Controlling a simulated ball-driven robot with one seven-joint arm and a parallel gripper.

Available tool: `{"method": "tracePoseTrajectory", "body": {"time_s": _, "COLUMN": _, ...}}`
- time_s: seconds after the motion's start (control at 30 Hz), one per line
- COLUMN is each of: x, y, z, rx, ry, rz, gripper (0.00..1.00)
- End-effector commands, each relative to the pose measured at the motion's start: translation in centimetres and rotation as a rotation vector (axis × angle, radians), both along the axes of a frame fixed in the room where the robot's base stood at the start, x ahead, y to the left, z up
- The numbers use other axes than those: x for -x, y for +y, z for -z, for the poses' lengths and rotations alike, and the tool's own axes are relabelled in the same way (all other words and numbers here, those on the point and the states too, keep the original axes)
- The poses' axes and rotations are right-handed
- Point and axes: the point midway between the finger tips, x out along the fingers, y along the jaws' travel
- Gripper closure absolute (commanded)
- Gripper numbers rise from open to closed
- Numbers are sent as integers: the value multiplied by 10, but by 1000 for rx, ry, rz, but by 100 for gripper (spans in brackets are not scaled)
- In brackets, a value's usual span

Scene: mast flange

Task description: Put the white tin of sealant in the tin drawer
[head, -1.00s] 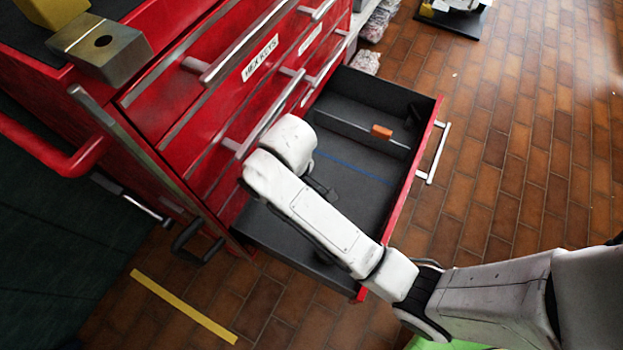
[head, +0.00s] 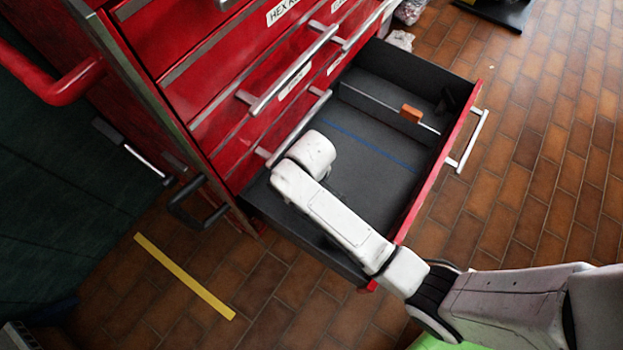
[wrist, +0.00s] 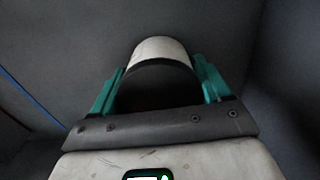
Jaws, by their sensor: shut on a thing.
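The white tin of sealant (wrist: 162,48) shows in the wrist view with a dark end towards me. My gripper (wrist: 159,74) is shut on it, with a teal finger on each side. In the head view, my white arm reaches into the open drawer (head: 365,195), and its last link hides the gripper and the tin. The drawer has a dark grey floor, a red front and a blue line across the floor. The blue line also shows at the left of the wrist view. I cannot tell whether the tin touches the floor.
A low divider (head: 375,103) crosses the drawer, with an orange block (head: 411,114) at it. A dark object (head: 446,101) lies in the far corner. The red cabinet (head: 190,75) rises at the left with bar handles over the drawer. The drawer floor right of my arm is clear.

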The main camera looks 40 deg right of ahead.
Motion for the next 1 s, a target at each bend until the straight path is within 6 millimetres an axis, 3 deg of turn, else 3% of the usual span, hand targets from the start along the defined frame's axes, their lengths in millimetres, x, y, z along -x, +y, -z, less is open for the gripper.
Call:
{"method": "tracePoseTrajectory", "body": {"time_s": 0.07, "x": 0, "y": 0, "z": 8, "rx": 0, "ry": 0, "rz": 0, "gripper": 64}}
{"method": "tracePoseTrajectory", "body": {"time_s": 0.43, "x": 0, "y": 0, "z": 10, "rx": 0, "ry": -1, "rz": 0, "gripper": 64}}
{"method": "tracePoseTrajectory", "body": {"time_s": 0.47, "x": 0, "y": 0, "z": 10, "rx": 0, "ry": -1, "rz": 0, "gripper": 22}}
{"method": "tracePoseTrajectory", "body": {"time_s": 0.5, "x": 0, "y": 0, "z": 10, "rx": 0, "ry": -1, "rz": 0, "gripper": 19}}
{"method": "tracePoseTrajectory", "body": {"time_s": 0.7, "x": 0, "y": 0, "z": 10, "rx": 0, "ry": 0, "rz": 0, "gripper": 0}}
{"method": "tracePoseTrajectory", "body": {"time_s": 1.0, "x": 0, "y": 0, "z": 6, "rx": 0, "ry": 0, "rz": 0, "gripper": 0}}
